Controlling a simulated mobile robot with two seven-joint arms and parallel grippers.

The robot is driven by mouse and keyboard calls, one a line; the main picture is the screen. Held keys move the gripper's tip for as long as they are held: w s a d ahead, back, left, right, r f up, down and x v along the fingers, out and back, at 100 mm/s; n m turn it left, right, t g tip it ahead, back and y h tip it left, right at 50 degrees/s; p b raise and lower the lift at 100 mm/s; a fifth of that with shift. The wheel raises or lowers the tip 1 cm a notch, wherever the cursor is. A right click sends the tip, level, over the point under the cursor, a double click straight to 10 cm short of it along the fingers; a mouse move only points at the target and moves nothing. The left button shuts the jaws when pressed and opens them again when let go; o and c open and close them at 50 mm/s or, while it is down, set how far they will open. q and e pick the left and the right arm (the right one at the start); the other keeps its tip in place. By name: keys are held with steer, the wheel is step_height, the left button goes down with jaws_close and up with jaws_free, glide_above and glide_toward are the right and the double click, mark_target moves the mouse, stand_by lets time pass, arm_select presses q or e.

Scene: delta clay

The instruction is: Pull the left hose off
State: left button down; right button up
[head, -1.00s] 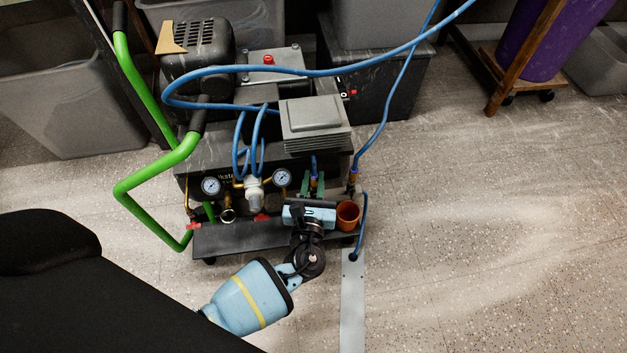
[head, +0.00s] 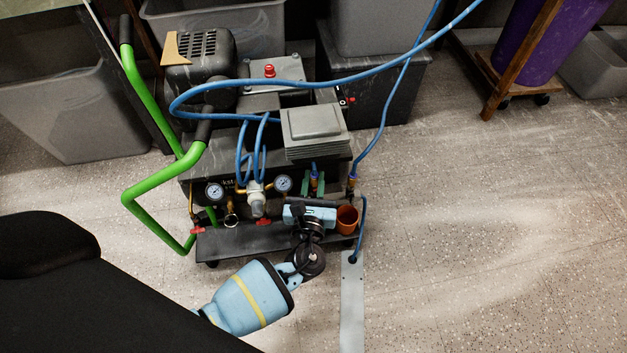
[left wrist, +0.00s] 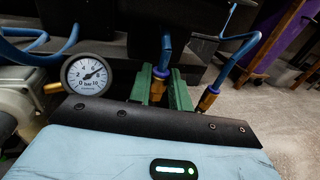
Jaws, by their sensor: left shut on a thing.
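The left hose (left wrist: 166,46) is blue and hangs down to a blue-and-brass fitting (left wrist: 159,80) on the compressor's front; in the head view it is the short blue piece (head: 314,168). My left gripper (head: 313,187) has green fingers, which stand on both sides of this fitting in the left wrist view (left wrist: 160,88). It is shut on the hose's end at the fitting. Whether hose and fitting are joined is hidden between the fingers. The right hose (head: 363,155) sits in its own brass fitting (left wrist: 208,98), clear of the fingers. My right gripper is not in view.
The compressor (head: 225,160) has a green handle (head: 158,180) at left and pressure gauges (head: 215,191) in front. A long blue hose (head: 400,55) arches overhead. The floor at right is open.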

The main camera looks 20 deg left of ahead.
arm_select(q)
steer(key=c, duration=1.3)
jaws_free()
steer(key=shift+r, duration=0.25)
steer(key=shift+c, duration=0.2)
steer(key=shift+o, duration=0.2)
steer(key=shift+f, duration=0.1)
steer(key=shift+s, duration=0.15)
steer(key=shift+s+d, duration=0.15)
steer(key=shift+s, duration=0.15)
steer(key=p+v, duration=0.2)
steer(key=v, duration=0.5)
